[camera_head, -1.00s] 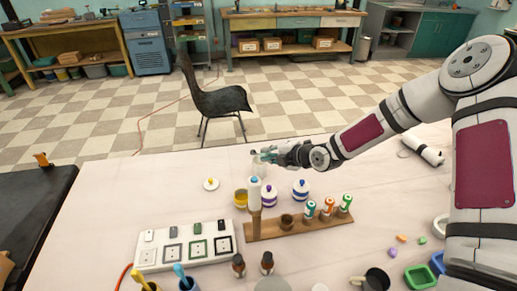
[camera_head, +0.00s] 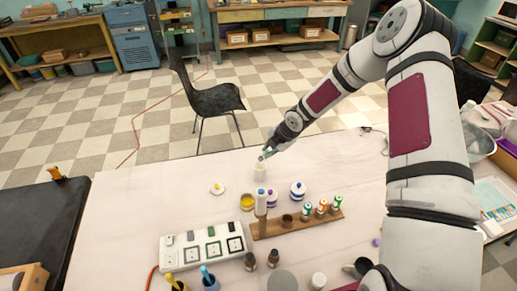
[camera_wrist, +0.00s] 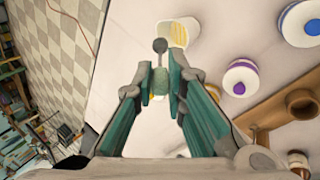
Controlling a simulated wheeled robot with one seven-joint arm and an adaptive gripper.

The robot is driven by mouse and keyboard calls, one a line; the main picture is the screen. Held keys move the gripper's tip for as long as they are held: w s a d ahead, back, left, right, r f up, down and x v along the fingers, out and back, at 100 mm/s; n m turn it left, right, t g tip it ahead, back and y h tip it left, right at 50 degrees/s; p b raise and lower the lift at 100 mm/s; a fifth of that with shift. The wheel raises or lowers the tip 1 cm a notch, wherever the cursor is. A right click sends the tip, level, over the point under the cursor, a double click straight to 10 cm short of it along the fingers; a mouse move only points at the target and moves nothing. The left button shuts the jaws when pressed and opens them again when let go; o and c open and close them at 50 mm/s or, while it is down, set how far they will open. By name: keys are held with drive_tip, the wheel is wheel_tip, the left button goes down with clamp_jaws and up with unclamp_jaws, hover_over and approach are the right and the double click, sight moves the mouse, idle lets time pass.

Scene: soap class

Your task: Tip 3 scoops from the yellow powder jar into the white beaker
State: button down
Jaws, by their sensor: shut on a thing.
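My gripper (camera_head: 269,151) is shut on a grey scoop (camera_wrist: 160,46), whose round end points forward between the teal fingers. The scoop end overlaps the white beaker (camera_wrist: 180,33) in the wrist view, with yellow inside the beaker. I cannot tell whether the scoop holds powder. In the head view the beaker (camera_head: 260,173) stands upright just below my gripper. The open yellow powder jar (camera_head: 247,202) stands nearer to me, beside the purple-marked jar. Its likely lid (camera_head: 217,188), white with a yellow knob, lies to the left. My fingers hide part of the yellow jar in the wrist view.
A purple-marked jar (camera_head: 271,198) and a blue-marked jar (camera_head: 298,191) stand near the beaker. A wooden rack (camera_head: 285,227) with several small bottles and a white panel (camera_head: 202,246) lie nearer to me. The table's left part is clear.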

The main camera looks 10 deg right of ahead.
drive_tip(key=w+g+h+b, duration=0.1)
drive_tip(key=b, duration=0.1)
drive_tip(key=w+a+r+g+b, duration=0.1)
drive_tip(key=g+b, duration=0.1)
drive_tip(key=b, duration=0.1)
drive_tip(key=w+a+g+h+b, duration=0.1)
drive_tip(key=w+b, duration=0.1)
drive_tip(key=shift+a+r+h, duration=0.1)
drive_tip(key=shift+r+h, duration=0.2)
drive_tip(key=shift+r, duration=0.1)
drive_tip(key=shift+w+a+r+g+b, duration=0.1)
drive_tip(key=shift+w+r+g+b, duration=0.1)
drive_tip(key=shift+g+b, duration=0.3)
drive_tip(key=shift+s, duration=0.1)
